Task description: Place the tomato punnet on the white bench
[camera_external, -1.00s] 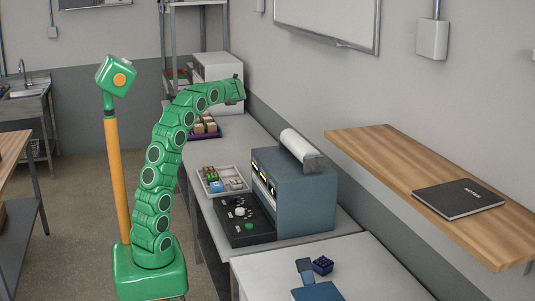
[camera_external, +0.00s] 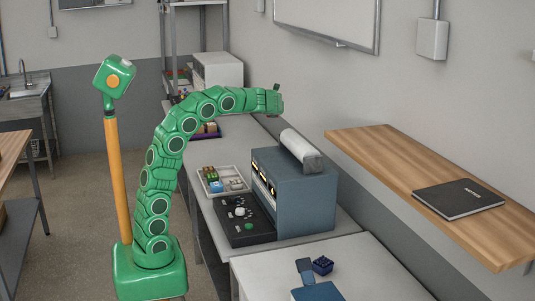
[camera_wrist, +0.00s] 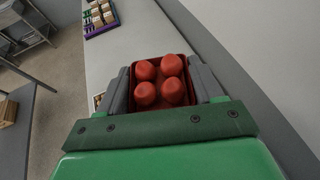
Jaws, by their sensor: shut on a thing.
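My gripper (camera_wrist: 162,88) is shut on the tomato punnet (camera_wrist: 160,58), a dark red tray with several round red tomatoes (camera_wrist: 146,93). Its two grey fingers press on the left and right sides of the punnet. In the external view my gripper (camera_external: 276,100) is held out near the wall, behind the blue machine, and the punnet cannot be made out there. In the wrist view the punnet hangs over the long pale bench (camera_wrist: 135,35). A white bench top (camera_external: 375,265) stands at the front right in the external view.
A purple tray (camera_wrist: 88,31) lies farther back. A wooden shelf (camera_external: 400,180) juts from the wall.

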